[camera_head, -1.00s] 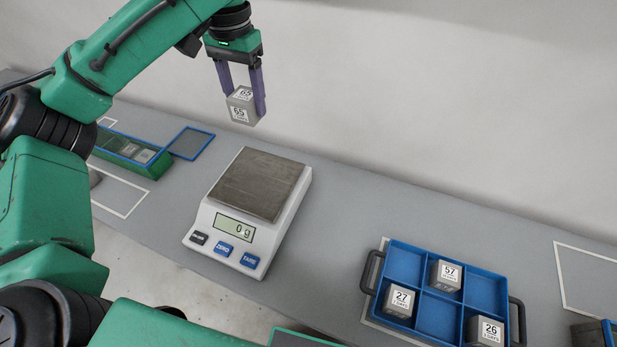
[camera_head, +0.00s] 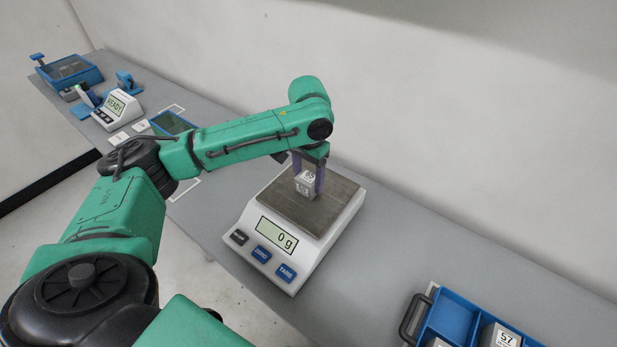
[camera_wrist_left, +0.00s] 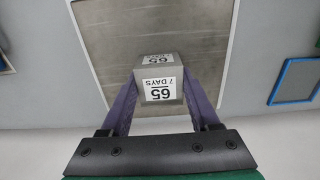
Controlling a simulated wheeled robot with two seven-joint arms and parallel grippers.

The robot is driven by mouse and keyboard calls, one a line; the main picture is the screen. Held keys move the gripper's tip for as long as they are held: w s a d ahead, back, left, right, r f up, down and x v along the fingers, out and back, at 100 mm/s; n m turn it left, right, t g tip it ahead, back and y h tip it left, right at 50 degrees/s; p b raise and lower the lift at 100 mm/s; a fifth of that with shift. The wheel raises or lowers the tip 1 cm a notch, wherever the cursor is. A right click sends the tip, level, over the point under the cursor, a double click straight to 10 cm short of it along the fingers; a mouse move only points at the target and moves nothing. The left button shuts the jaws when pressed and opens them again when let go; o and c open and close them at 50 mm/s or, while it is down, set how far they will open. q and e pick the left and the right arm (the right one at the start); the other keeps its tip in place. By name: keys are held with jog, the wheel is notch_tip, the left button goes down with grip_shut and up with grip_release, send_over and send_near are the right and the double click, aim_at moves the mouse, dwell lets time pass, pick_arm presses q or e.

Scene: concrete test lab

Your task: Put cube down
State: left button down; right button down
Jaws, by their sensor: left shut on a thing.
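A grey cube labelled 65 (camera_head: 306,184) is held between the purple fingers of my left gripper (camera_head: 309,178), just over the metal plate of the white scale (camera_head: 327,208). In the left wrist view the cube (camera_wrist_left: 158,82) reads "65 7 DAYS" and the left gripper (camera_wrist_left: 158,95) is shut on it, with the scale plate (camera_wrist_left: 190,30) behind. I cannot tell whether the cube's underside touches the plate. The scale display (camera_head: 277,236) reads 0 g. My right gripper is not in view.
A blue divided tray (camera_head: 450,320) with several labelled cubes is at the lower right, cut by the frame edge. A small device reading READY (camera_head: 117,106) and a blue tray (camera_head: 70,70) stand at the far left.

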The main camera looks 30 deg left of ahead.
aim_at(309, 177)
pick_arm(q)
jog(key=shift+d, duration=0.1)
jog(key=shift+c, duration=2.4)
grip_release()
jog(key=shift+f, duration=0.1)
jog(key=o, duration=0.4)
jog(key=shift+c, duration=0.2)
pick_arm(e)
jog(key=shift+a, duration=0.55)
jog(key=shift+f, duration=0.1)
pick_arm(q)
notch_tip(309, 177, up, 12)
jog(key=shift+r, duration=0.2)
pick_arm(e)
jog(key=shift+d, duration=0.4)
